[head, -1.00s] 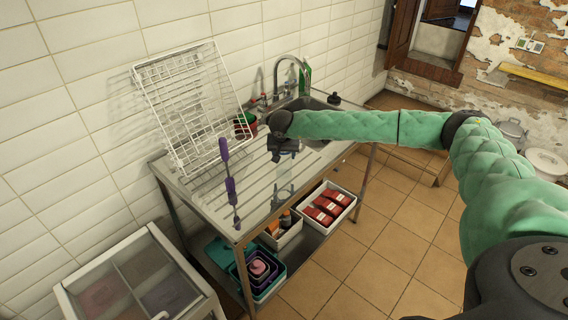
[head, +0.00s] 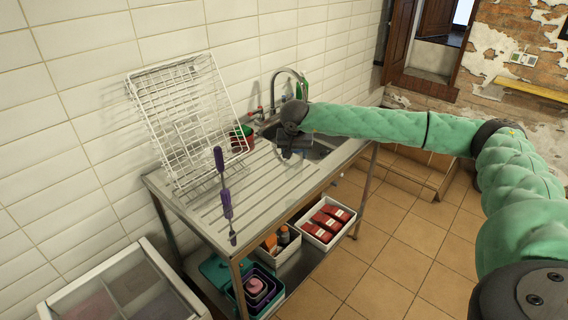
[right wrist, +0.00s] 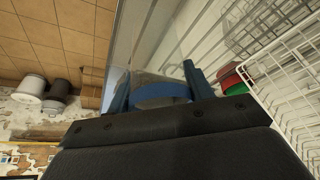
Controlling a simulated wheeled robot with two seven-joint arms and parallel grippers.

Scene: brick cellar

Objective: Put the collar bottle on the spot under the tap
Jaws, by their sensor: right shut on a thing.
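My right gripper (head: 293,152) is over the draining counter by the near side of the sink (head: 322,148). In the right wrist view its fingers (right wrist: 157,88) are shut on the collar bottle, a see-through bottle with a blue collar (right wrist: 160,95). In the head view the bottle is mostly hidden by the gripper and hard to make out. The curved metal tap (head: 291,71) stands at the wall behind the sink, beyond the gripper. The spot under the tap is partly hidden by my right arm. My left gripper is not in view.
A white wire rack (head: 190,120) leans on the wall over the counter (head: 205,205). A red and green item (head: 241,138) stands beside it. A purple long-handled tool (head: 224,195) is at the counter's front. Boxes (head: 328,220) sit on the shelf below.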

